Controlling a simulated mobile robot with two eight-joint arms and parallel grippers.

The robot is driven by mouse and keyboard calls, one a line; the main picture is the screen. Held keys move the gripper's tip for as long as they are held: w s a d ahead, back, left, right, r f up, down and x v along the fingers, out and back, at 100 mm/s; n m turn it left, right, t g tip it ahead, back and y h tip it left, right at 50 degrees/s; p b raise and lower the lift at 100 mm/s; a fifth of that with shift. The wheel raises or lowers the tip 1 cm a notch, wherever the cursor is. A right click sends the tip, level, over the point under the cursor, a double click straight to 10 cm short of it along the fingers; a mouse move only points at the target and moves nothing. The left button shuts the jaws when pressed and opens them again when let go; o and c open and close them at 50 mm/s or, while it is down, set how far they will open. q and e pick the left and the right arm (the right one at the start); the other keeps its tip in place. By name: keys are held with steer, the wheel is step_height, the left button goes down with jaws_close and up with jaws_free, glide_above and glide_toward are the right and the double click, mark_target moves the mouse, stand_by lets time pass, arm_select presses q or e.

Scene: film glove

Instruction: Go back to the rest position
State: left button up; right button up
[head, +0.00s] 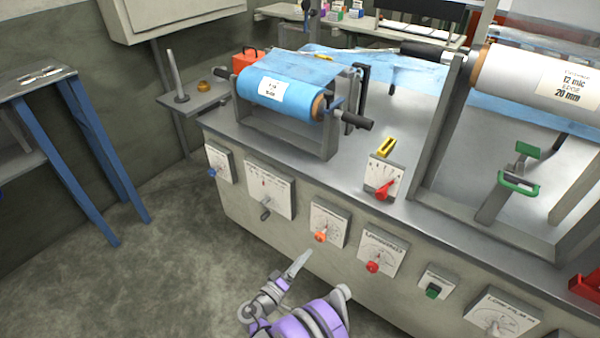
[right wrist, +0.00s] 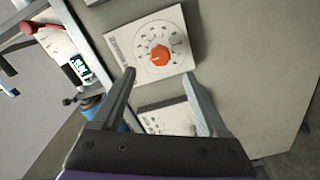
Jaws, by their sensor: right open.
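My right gripper (head: 298,264) is at the bottom middle of the head view, in front of the machine's front panel. In the right wrist view its two fingers (right wrist: 160,88) are spread apart with nothing between them. Beyond the fingertips is a white dial plate (right wrist: 150,45) with an orange knob (right wrist: 159,56), and the gripper appears apart from it. The same orange knob shows on the panel in the head view (head: 320,237). My left gripper is not in view.
The machine's front panel (head: 260,220) carries several dials, including a red knob (head: 372,267) and a green button (head: 432,292). A blue film roll (head: 275,90) and a white roll (head: 520,78) sit above. A blue-legged table (head: 95,150) stands left. The floor (head: 150,270) between is clear.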

steer(key=d+r+m+g+y, duration=0.1)
steer(key=d+r+g, duration=0.4)
steer(key=d, duration=0.5)
steer(key=s+d+r+m+g+y, duration=0.1)
steer(key=s+d+r+g+y, duration=0.2)
steer(key=s+d+r, duration=0.5)
steer(key=s+a+m+g+y, duration=0.15)
steer(key=s+m+y, duration=0.4)
steer(key=s, duration=1.85)
arm_select(q)
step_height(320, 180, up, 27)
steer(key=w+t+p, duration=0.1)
steer(key=p, duration=2.3)
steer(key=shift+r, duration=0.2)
arm_select(e)
step_height(320, 180, up, 28)
steer(key=w+n+y, duration=0.1)
steer(key=n, duration=0.1)
